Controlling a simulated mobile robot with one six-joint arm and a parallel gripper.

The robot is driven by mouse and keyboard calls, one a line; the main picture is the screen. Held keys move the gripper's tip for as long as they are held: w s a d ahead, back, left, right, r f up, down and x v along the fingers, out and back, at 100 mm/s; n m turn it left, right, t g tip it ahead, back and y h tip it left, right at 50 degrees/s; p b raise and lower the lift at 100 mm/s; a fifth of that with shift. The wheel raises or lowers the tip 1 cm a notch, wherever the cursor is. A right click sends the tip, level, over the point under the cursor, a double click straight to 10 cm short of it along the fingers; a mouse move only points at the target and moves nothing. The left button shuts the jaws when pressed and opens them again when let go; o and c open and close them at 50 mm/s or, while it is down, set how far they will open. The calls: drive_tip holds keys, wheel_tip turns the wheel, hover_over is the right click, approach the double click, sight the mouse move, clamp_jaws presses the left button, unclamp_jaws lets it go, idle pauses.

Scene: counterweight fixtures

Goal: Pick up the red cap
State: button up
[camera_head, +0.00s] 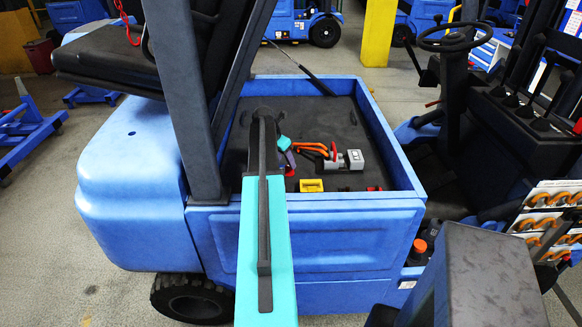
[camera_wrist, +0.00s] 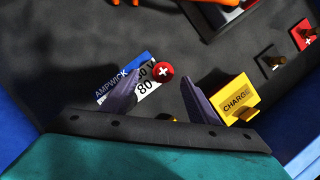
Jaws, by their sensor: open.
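The red cap (camera_wrist: 163,71), round with a white plus, sits beside a blue and white label (camera_wrist: 125,84) on the dark surface in the wrist view. In the head view, a small red spot (camera_head: 289,172) by my fingers appears to be the same cap. My gripper (camera_wrist: 163,84) is open and empty, with its two purple fingers apart. The cap shows in the gap just beyond the fingertips; I cannot tell the height between them. In the head view, my gripper (camera_head: 290,158) is over the left part of the truck's dark compartment (camera_head: 320,110).
A yellow CHARGE block (camera_wrist: 236,97) stands close to my right finger. Black and red terminal blocks (camera_wrist: 303,34) lie farther right. A grey connector (camera_head: 335,161) with orange cables is nearby. Blue walls (camera_head: 385,130) enclose the compartment, whose back is mostly clear.

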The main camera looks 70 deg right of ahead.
sight(290, 170)
drive_tip(key=shift+s+p+x, duration=0.1)
drive_tip(key=shift+p+x, duration=0.5)
drive_tip(key=shift+x, duration=0.15)
drive_tip(key=shift+s+p+x, duration=0.15)
drive_tip(key=shift+p+x, duration=0.4)
drive_tip(key=shift+x, duration=1.25)
drive_tip(key=c, duration=0.8)
